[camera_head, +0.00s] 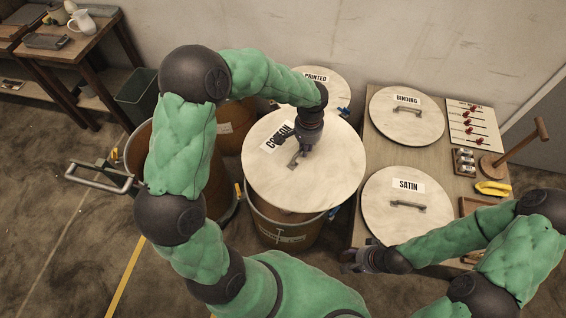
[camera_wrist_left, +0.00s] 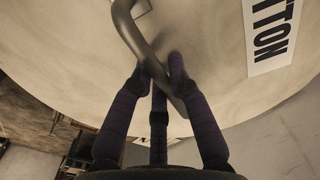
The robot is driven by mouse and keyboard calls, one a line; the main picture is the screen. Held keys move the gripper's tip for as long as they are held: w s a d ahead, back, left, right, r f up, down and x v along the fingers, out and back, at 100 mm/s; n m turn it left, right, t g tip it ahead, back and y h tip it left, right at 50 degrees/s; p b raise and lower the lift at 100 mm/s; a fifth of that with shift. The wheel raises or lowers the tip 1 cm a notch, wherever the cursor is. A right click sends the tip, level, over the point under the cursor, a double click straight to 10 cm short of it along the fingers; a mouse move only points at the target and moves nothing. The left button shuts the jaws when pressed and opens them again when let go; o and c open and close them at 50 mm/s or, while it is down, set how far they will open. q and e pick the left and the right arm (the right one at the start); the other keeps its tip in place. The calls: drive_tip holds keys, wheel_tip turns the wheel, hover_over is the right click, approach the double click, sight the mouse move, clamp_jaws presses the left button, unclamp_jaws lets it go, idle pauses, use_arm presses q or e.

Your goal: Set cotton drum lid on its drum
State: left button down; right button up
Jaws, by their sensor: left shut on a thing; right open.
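The cotton drum lid (camera_head: 330,160) is a pale round disc with a "COTTON" label, partly hidden by my left arm. My left gripper (camera_head: 296,157) is shut on its bar handle; the left wrist view shows the fingers around the dark handle (camera_wrist_left: 148,45) and the lid's face (camera_wrist_left: 75,65). The lid is over a drum (camera_head: 285,235) with dark lettering on its front. The drum's front rim shows below the lid's edge, and the rest of its mouth is hidden. I cannot tell whether lid and rim touch. My right gripper (camera_head: 352,262) is open and empty, low beside the table.
The satin lid (camera_head: 395,225) and binding lid (camera_head: 388,125) lie on the wooden table (camera_head: 449,172) at right. A printed lid (camera_head: 335,82) is behind. An open drum (camera_head: 220,180) stands at left, partly behind my left arm. A tool board (camera_head: 470,110) is at far right.

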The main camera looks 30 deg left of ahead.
use_arm(q)
drive_tip(key=a+f+m+b, duration=0.1)
drive_tip(key=f+m+b, duration=0.1)
drive_tip(key=f, duration=0.7)
drive_tip(key=w+a+f+m+b, duration=0.1)
drive_tip(key=a+f+m+b, duration=0.1)
drive_tip(key=f, duration=0.7)
drive_tip(key=w+a+f+m+b, duration=0.1)
drive_tip(key=f+m+b, duration=0.3)
drive_tip(key=f, duration=0.5)
drive_tip(key=shift+a+f+m, duration=0.25)
drive_tip(key=shift+a+m, duration=0.25)
drive_tip(key=shift+a, duration=0.25)
drive_tip(key=shift+w, duration=0.1)
drive_tip(key=c, duration=1.2)
unclamp_jaws()
drive_tip(key=shift+o, duration=0.4)
wheel_tip(320, 180, up, 12)
